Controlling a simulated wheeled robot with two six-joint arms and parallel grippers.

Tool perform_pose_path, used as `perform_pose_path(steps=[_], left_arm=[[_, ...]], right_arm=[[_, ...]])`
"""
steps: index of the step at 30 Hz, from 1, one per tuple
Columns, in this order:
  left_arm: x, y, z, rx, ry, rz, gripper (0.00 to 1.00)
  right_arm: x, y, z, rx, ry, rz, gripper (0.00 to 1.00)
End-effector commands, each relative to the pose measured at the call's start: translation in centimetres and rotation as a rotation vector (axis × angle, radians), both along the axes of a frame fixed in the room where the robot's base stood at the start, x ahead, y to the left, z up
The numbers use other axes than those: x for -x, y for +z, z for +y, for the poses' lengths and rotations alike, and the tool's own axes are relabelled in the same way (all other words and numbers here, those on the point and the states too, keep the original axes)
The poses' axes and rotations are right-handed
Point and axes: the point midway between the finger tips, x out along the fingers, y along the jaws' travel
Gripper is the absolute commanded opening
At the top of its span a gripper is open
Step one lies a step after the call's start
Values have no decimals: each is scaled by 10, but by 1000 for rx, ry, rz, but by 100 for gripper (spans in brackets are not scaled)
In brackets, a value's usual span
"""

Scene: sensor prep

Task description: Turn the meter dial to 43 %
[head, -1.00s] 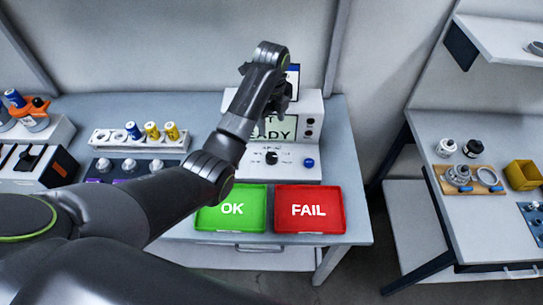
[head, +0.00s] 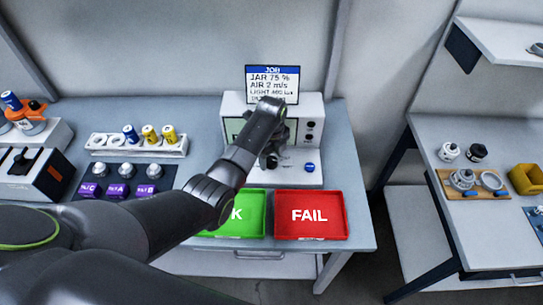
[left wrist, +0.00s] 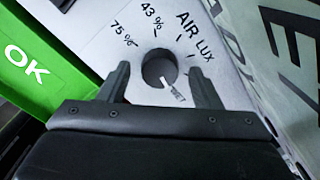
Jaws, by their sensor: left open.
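The meter (head: 312,112) stands at the back of the table, its screen and front partly hidden by my left arm. Its dial (left wrist: 153,64) is a dark round knob in the left wrist view. The dial's white pointer (left wrist: 171,86) points to the lower right, away from the 43 % mark (left wrist: 152,14) and the 75 % mark (left wrist: 123,34). My left gripper (left wrist: 160,68) is open, one finger on each side of the dial; I cannot tell whether they touch it. In the head view my left gripper (head: 270,156) is at the meter's front panel. My right gripper is not in view.
A job card (head: 272,82) above the meter reads JAR 75 %, AIR 2 m/s. A green OK tray (head: 254,222) and a red FAIL tray (head: 311,232) lie in front. A side table (head: 470,220) is right.

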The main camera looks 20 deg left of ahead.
Motion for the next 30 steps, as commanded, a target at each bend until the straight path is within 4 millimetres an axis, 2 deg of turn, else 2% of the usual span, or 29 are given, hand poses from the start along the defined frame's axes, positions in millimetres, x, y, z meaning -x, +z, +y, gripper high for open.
perform_pose_path(steps=[10,20,30], left_arm=[[0,-3,0,0,0,0,58],[0,-3,0,0,0,0,15],[0,-2,0,0,50,1,14]], right_arm=[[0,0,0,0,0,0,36],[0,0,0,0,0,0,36],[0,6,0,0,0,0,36]])
